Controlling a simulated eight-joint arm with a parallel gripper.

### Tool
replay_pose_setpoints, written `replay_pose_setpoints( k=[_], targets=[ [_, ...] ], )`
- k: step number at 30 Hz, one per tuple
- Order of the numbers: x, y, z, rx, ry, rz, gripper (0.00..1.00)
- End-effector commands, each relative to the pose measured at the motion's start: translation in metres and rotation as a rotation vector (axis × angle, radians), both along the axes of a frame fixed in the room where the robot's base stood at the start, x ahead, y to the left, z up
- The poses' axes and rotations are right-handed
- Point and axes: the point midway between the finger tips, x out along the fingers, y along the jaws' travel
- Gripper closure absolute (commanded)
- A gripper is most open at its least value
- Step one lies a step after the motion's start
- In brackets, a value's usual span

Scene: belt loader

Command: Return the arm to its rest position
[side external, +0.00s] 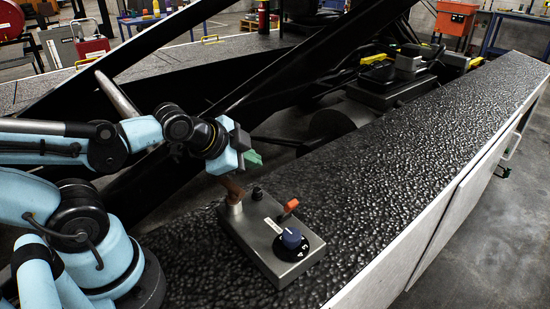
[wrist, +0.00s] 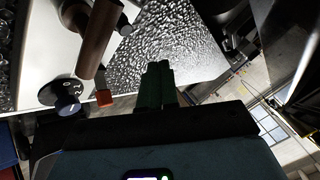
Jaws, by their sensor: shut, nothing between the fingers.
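My gripper (side external: 252,159), with green fingers, is in the air above and behind the grey control box (side external: 262,262) in the side external view. It is shut and empty. In the wrist view the green fingers (wrist: 158,85) are together, with the dark textured deck beyond them. The control box carries a blue knob (side external: 291,238) on a dial, a small red-tipped switch (side external: 290,205) and a brown lever (side external: 232,188). The brown lever (wrist: 95,40), blue knob (wrist: 67,104) and red tip (wrist: 104,98) also show in the wrist view. My gripper appears apart from all of them.
The box stands on a long black textured deck (side external: 400,165), clear to its right. Dark diagonal beams (side external: 290,70) rise behind my arm. Machinery (side external: 390,75) lies in the recess beyond the deck. A red extinguisher (side external: 264,18) and an orange bin (side external: 456,18) are in the background.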

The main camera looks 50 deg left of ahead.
Motion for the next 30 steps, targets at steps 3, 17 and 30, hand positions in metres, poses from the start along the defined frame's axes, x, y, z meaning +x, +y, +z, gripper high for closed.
replay_pose_setpoints(
  k=[3,17,30],
  targets=[
    [0.000,0.000,0.000,-0.015,0.003,0.012,1.00],
    [-0.016,-0.015,0.010,-0.485,0.134,0.461,1.00],
    [-0.017,-0.016,0.011,-0.513,0.143,0.493,1.00]
  ],
)
